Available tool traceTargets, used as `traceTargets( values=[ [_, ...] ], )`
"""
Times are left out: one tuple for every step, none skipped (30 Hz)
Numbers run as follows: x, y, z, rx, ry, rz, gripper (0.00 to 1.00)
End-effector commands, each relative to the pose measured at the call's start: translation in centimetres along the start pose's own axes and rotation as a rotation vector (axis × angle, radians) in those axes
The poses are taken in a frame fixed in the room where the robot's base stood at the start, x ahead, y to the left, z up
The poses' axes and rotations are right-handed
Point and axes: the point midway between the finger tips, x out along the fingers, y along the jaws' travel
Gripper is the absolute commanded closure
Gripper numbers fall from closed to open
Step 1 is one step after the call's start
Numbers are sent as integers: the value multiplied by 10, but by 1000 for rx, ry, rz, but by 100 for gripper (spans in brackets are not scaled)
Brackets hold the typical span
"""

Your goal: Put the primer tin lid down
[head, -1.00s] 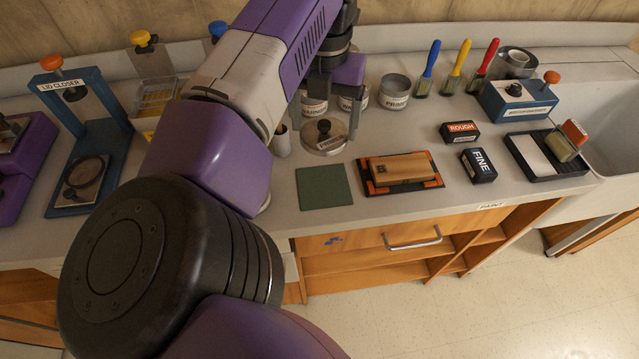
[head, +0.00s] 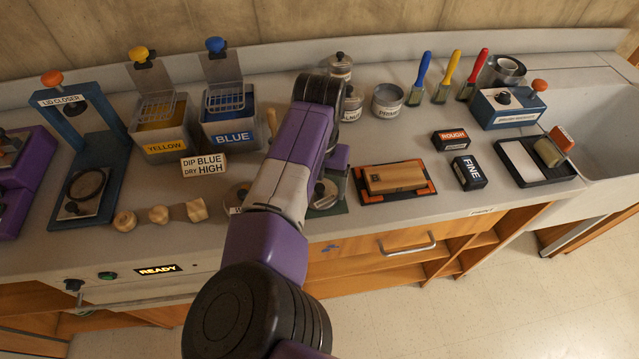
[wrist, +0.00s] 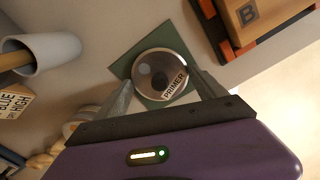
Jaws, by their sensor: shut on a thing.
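The round metal primer tin lid (wrist: 158,68), labelled PRIMER, is between the two fingers of my gripper (wrist: 166,84) in the wrist view. My gripper is shut on it. The lid is over the green square mat (wrist: 122,64), whose corners show around it; I cannot tell whether it touches the mat. In the head view the lid (head: 324,192) is partly hidden by my arm, and only an edge of the mat (head: 342,209) shows. The primer tin (head: 387,101) stands lidless farther back on the bench.
Right of the mat lies a wooden block (head: 396,177) on an orange-and-black holder. Left are a DIP BLUE sign (head: 204,166), wooden knobs (head: 159,214) and a pale cup (wrist: 50,52). Behind stand blue (head: 232,130) and yellow tanks (head: 165,140). The bench's front edge is close.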

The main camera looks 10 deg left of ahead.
Motion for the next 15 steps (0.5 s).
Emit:
traceTargets(
  values=[
    [3,0,0,0,0,0,58],
    [4,0,0,0,0,0,58],
    [5,0,0,0,-1,1,58],
    [4,0,0,0,-1,2,58],
    [4,0,0,0,-1,2,58],
    [4,0,0,0,-1,1,58],
    [4,0,0,0,-1,1,58],
    [4,0,0,0,-1,1,58],
    [5,0,0,0,-1,1,58],
    [6,0,0,0,-1,1,58],
    [7,0,0,0,-1,1,58],
    [8,0,0,0,-1,1,58],
    [7,0,0,0,-1,1,14],
    [7,0,0,0,-1,1,8],
    [7,0,0,0,-1,1,0]
  ],
)
